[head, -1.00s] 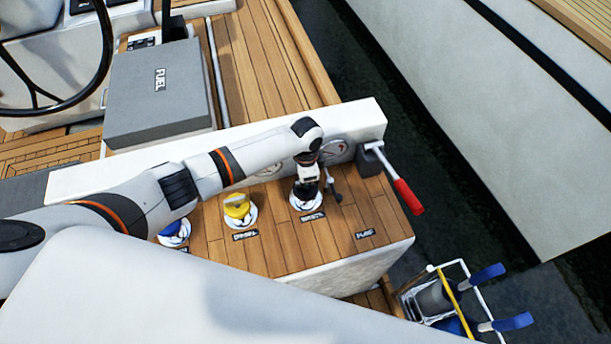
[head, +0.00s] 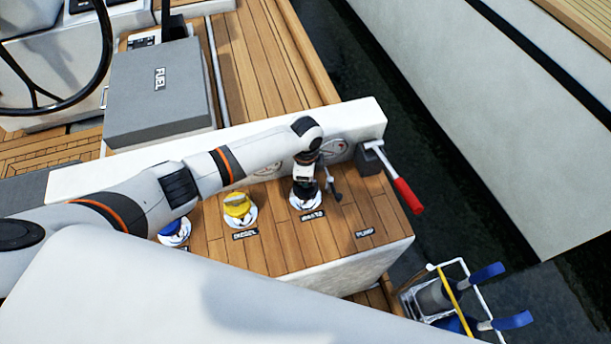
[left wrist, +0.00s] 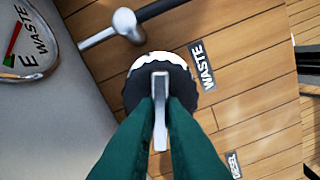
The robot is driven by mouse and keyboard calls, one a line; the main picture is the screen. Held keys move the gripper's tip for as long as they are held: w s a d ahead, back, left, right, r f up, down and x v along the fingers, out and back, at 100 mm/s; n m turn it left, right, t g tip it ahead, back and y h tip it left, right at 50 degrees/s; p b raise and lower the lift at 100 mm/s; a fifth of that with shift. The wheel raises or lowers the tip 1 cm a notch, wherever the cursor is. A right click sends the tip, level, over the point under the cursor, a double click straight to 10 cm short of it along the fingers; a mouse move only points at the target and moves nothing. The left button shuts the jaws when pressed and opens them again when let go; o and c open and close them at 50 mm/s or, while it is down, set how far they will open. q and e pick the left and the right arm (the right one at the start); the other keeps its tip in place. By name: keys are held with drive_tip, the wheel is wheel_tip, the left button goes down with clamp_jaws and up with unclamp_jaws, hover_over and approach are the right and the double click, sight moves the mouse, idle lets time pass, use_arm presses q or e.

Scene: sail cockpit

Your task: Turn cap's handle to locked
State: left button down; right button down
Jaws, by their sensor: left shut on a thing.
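The black waste cap (left wrist: 135,95) sits in its pale deck ring beside the "WASTE" label (left wrist: 202,66). Its upright grey handle (left wrist: 160,110) crosses the middle of the cap. My left gripper (left wrist: 160,102) is shut on this handle, with one green finger on each side. In the head view my left gripper (head: 305,180) is over the waste cap's ring (head: 304,204) and hides most of the cap. Whether the handle stands at a locked mark cannot be read. My right gripper is not in view.
A yellow diesel cap (head: 238,205) and a blue cap (head: 174,231) stand to the left. A small lever (head: 333,186) is close beside the waste cap, under a gauge. A red-handled lever (head: 407,196) juts out right. Bare planking lies in front.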

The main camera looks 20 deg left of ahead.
use_arm(q)
drive_tip(key=c, duration=1.5)
unclamp_jaws()
wheel_tip(320, 180, up, 12)
drive_tip(key=b, duration=0.1)
